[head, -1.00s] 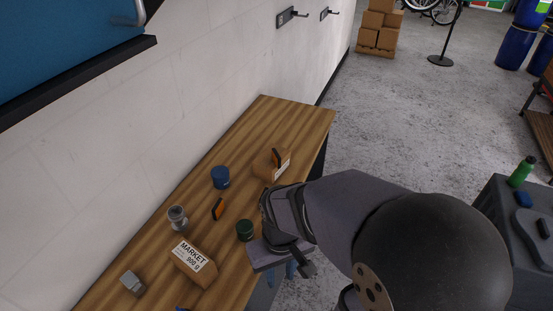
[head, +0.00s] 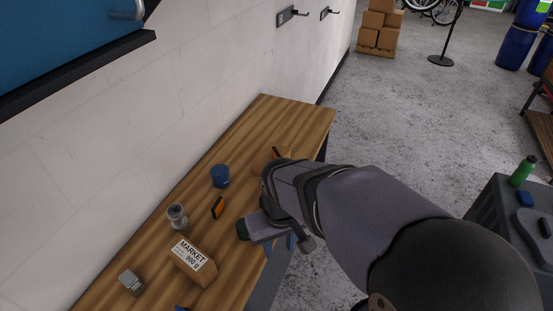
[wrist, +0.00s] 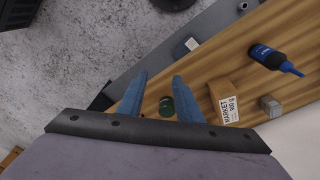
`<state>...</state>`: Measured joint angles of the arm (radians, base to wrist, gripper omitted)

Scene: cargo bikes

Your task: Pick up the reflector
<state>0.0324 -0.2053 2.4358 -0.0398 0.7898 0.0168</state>
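A small orange piece with a dark edge (head: 217,208), which looks like the reflector, lies on the wooden bench between a blue tub and a box labelled MARKET. A similar dark and orange piece (head: 277,153) shows at the box by the far end, partly hidden by my arm. I cannot make out either piece in the wrist view. My gripper (head: 279,245) is over the bench's front edge, to the right of the orange piece and apart from it. In the wrist view its two blue fingers (wrist: 162,75) are spread with nothing held between them.
A dark green can (head: 242,231) is beside my gripper, partly covered. The MARKET box (head: 197,265), a metal jar (head: 177,216), a grey block (head: 131,282) and the blue tub (head: 220,175) stand around the orange piece. A blue bottle (wrist: 270,58) lies on the bench. A wall borders the left.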

